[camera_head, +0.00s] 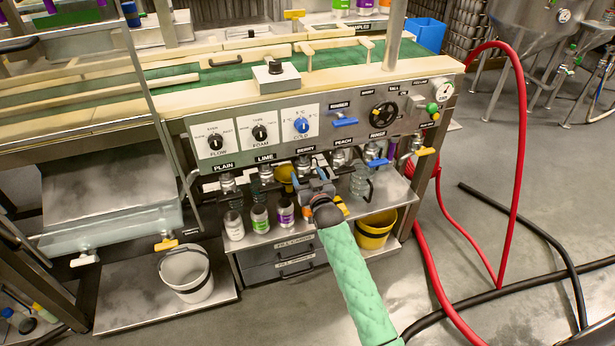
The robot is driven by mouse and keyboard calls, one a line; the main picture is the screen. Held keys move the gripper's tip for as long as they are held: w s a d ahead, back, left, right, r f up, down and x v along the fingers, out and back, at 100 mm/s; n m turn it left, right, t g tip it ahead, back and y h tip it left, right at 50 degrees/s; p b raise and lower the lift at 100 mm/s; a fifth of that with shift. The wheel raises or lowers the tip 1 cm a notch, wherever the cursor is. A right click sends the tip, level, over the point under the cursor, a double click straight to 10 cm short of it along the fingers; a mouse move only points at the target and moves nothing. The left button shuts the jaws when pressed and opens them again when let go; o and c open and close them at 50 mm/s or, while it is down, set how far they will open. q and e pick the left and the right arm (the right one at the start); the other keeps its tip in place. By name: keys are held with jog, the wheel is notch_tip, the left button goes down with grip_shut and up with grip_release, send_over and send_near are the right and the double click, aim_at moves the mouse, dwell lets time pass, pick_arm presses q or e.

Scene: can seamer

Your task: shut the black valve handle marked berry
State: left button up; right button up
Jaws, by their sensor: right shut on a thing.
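The berry label (306,149) is on the front panel of the machine, third from the left in the row of tap labels. My right gripper (313,178), at the end of the green-sleeved arm, is just below that label at the berry tap. It is shut on the berry valve handle, which its jaws mostly hide. I cannot make out the handle's angle. My left gripper is not in view.
Plain and lime taps are left of the gripper, the peach tap (340,158) and a blue-handled tap (376,160) right. Small bottles (259,217) stand on the shelf below. A yellow bucket (374,232) and white bucket (186,275) flank the drawers (280,262).

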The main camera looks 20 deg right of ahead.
jog(key=o, duration=1)
jog(key=shift+s, duration=0.55)
jog(key=shift+s+d, duration=0.15)
jog(key=shift+s, duration=3.2)
